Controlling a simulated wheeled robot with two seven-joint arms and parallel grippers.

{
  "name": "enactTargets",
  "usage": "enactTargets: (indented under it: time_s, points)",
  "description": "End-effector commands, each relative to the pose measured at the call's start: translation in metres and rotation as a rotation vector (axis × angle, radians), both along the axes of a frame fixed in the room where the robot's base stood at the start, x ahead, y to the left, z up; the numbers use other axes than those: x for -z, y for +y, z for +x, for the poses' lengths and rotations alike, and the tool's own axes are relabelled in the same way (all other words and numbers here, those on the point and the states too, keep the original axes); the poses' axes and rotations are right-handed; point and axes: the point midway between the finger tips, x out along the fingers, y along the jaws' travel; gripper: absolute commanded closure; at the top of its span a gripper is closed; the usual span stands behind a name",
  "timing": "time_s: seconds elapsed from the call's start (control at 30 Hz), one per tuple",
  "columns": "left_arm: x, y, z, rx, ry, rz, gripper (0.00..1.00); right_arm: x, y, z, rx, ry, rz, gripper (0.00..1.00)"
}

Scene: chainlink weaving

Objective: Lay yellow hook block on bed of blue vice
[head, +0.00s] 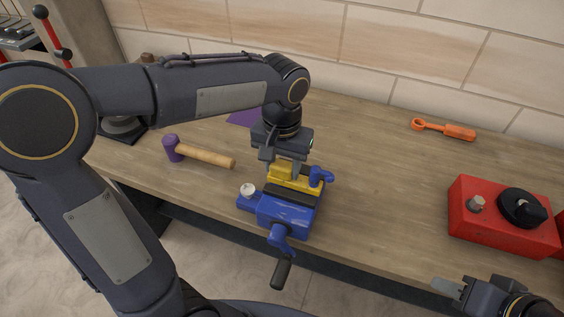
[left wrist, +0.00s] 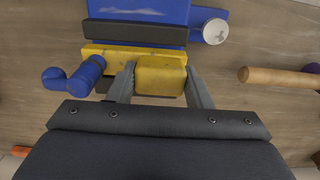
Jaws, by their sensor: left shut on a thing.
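The blue vice (head: 283,215) stands on the workbench near its front edge, with its handle hanging over the edge. The yellow hook block (head: 283,173) is at the vice's dark jaws. My left gripper (head: 287,172) comes down from above and is shut on the block. In the left wrist view my left gripper's fingers (left wrist: 160,82) hold the thick yellow end of the hook block (left wrist: 158,74), and its long thin part lies along the dark jaw of the vice (left wrist: 138,12). Whether the block touches the bed is hidden. My right gripper (head: 448,288) is at the lower right, away from the vice; its opening is unclear.
A purple-headed mallet (head: 205,155) lies left of the vice. A red box with a black knob (head: 500,218) stands at the right. An orange tool (head: 443,129) lies at the back. The bench (head: 385,190) is clear between vice and red box.

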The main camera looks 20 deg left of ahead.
Motion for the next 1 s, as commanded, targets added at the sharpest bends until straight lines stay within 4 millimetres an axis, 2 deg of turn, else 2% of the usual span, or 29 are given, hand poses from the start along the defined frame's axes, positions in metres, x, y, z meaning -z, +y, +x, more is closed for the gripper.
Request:
enactTargets:
  time_s: [0.47, 1.0]
  points:
    - [0.0, 0.0, 0.0, 0.0, -0.001, -0.001, 0.88, 0.001, 0.0, 0.0, 0.0, 0.0, 0.0, 0.64]
    - [0.011, 0.0, 0.0, 0.0, -0.001, 0.0, 0.88, 0.008, 0.0, 0.0, 0.0, 0.0, 0.0, 0.64]
